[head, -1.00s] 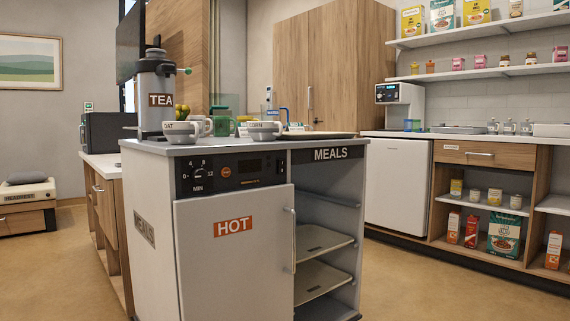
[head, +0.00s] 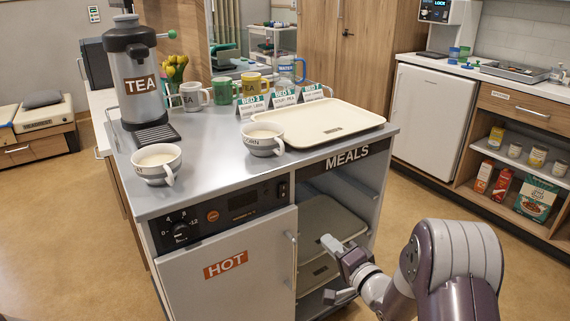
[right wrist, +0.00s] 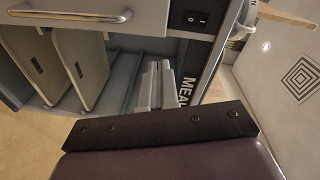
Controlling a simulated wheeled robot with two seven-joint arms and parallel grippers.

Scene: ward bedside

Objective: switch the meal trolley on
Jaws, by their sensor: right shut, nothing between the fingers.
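The meal trolley (head: 225,183) is a grey cabinet marked MEALS, with a HOT door on its front left. Its control strip has a dial (head: 181,231), an orange round button (head: 213,216) and a dark display (head: 243,200). A small black rocker switch (head: 283,189) sits at the strip's right end. It also shows in the right wrist view (right wrist: 197,19), marked I and O. My right gripper (head: 334,248) is shut and empty, in front of the open shelf bay, below and right of the switch and apart from it. My left gripper is out of view.
The door handle (head: 291,262) stands out left of my right gripper. Cups, a tea urn (head: 140,75), bed cards and a cream tray (head: 318,122) stand on the trolley top. Trays lie in the bay. Floor is clear between trolley and right counter (head: 520,112).

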